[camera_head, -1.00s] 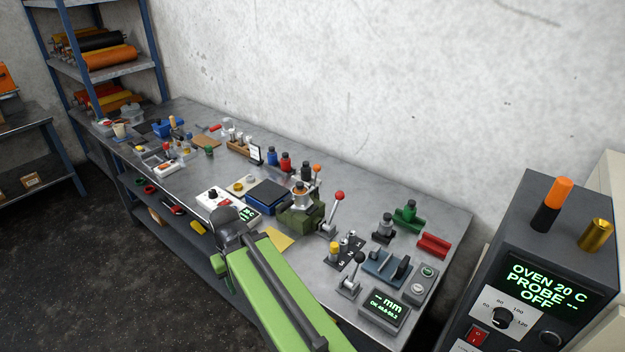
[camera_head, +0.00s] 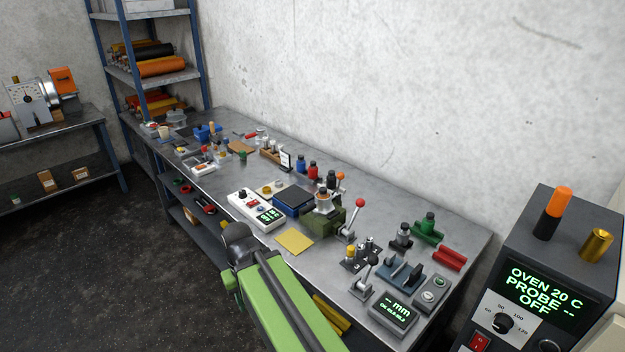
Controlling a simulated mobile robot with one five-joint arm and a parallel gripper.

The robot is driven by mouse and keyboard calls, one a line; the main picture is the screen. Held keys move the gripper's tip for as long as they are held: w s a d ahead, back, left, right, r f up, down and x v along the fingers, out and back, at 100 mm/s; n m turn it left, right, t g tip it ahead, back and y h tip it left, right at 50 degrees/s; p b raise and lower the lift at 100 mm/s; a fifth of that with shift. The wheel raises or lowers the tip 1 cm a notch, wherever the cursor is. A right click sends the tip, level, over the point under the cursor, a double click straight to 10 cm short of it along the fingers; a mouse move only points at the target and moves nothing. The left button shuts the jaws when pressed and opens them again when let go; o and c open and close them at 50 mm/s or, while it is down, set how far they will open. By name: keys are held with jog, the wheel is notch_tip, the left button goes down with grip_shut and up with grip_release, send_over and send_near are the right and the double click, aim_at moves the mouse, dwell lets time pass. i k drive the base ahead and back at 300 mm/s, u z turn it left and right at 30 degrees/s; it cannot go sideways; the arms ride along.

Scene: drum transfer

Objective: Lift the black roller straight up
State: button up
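A black roller (camera_head: 153,51) lies on its side on a shelf of the blue rack at the upper left. An orange roller (camera_head: 162,66) lies in front of it and hides part of it. My green arm reaches in from the bottom edge, in front of the workbench and far from the rack. It bends at a dark joint, and I cannot see my gripper's fingers in this view.
The rack's blue post (camera_head: 198,55) stands by the shelf's right end. A crowded grey workbench (camera_head: 400,200) runs along the wall to the rack. An oven unit (camera_head: 580,220) is at the right. The dark floor (camera_head: 90,260) at the left is clear.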

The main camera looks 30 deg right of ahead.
aim_at(331, 178)
jog(key=u, duration=0.45)
jog(key=i, duration=2.1)
jog(key=z, duration=0.5)
jog(key=k, duration=0.85)
jog(key=z, duration=0.15)
jog(key=i, duration=0.8)
jog(key=u, duration=0.05)
